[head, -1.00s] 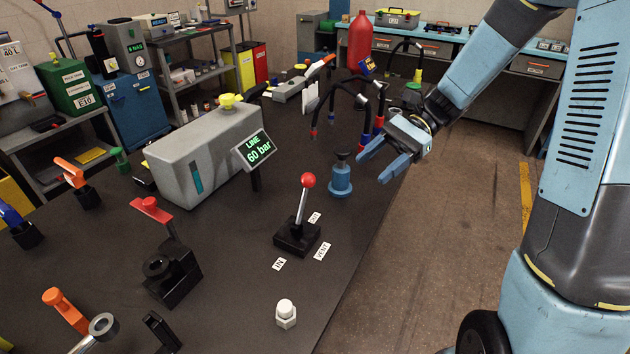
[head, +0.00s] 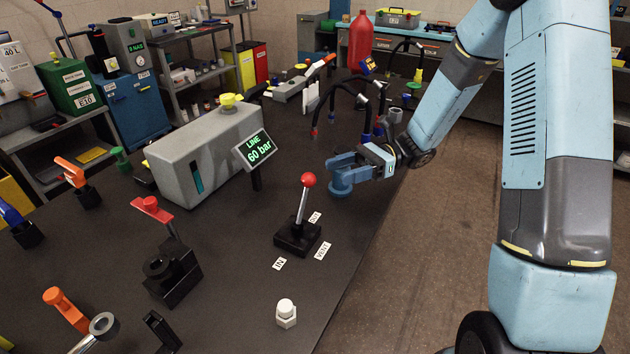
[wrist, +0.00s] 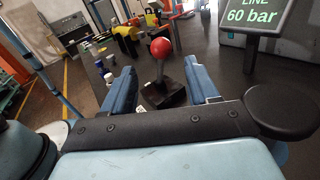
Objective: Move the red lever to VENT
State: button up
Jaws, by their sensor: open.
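The red lever (head: 308,181) has a red ball knob on a silver shaft and stands on a black base (head: 298,238) on the dark bench. Labels beside the base read IN, VENT (head: 322,251) and OUT; VENT is at its right front corner. The shaft leans slightly, top to the right, in the head view. My gripper (head: 345,172) is open and empty, behind and to the right of the lever, apart from it. In the wrist view the red knob (wrist: 160,48) shows beyond and between my two blue fingers (wrist: 162,84).
The grey box with the LINE 60 bar display (head: 258,149) stands left of my gripper. A red-handled black valve (head: 172,265) and a white-capped fitting (head: 286,312) are on the near bench. Black hoses (head: 350,92) rise behind my gripper. The bench's right edge is close to the lever.

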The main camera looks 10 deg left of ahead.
aim_at(309, 181)
jog(key=x, duration=0.9)
jog(key=shift+c, duration=0.2)
grip_shut()
dwell(0.3)
